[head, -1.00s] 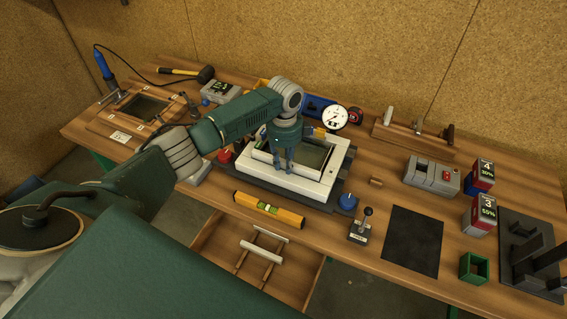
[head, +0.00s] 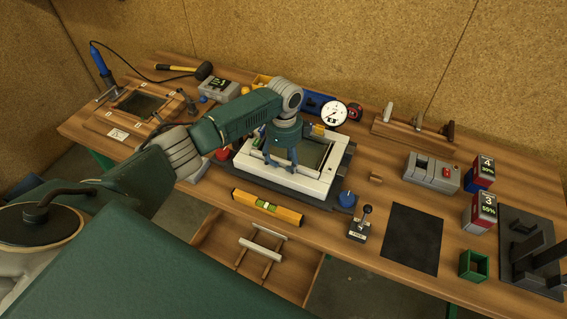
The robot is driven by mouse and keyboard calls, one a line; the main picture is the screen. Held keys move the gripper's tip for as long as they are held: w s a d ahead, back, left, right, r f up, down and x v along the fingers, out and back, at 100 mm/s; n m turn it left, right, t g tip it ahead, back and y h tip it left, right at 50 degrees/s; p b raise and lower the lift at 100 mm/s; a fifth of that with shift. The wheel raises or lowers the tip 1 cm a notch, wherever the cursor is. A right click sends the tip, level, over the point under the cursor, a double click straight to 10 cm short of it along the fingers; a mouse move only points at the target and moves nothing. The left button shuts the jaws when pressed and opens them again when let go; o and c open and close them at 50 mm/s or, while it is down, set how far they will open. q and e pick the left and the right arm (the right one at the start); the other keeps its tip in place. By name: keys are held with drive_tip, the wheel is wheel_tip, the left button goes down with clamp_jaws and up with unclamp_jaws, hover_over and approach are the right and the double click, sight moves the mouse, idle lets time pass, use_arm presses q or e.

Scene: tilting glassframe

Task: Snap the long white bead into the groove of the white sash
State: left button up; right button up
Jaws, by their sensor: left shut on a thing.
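The white sash (head: 285,183) lies on a dark plate in the middle of the bench, around a dark glass pane (head: 313,152). My left gripper (head: 281,163) reaches down over the sash's near-left part and is shut on a thin white piece, which I take for the long bead; it is too small and too like the sash in colour to outline. I cannot tell whether any of it sits in the groove. The gripper and wrist hide part of the pane and of the far side. My right gripper is not in view.
A yellow spirit level (head: 267,207) lies in front of the sash, above an open drawer (head: 225,240) holding a white bar and wooden strips. A blue knob (head: 346,199) is close at the right. A dial gauge (head: 333,113) stands behind. A black mat (head: 412,238) lies at the right.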

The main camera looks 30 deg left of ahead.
sight(284, 163)
use_arm(q)
drive_tip(key=shift+s+f, duration=0.25)
drive_tip(key=shift+f, duration=0.1)
drive_tip(key=shift+r, duration=0.15)
drive_tip(key=shift+w+r, duration=0.15)
drive_tip(key=shift+r, duration=0.2)
wheel_tip(284, 163, up, 12)
drive_tip(key=shift+w+f, duration=0.15)
drive_tip(key=shift+w, duration=0.1)
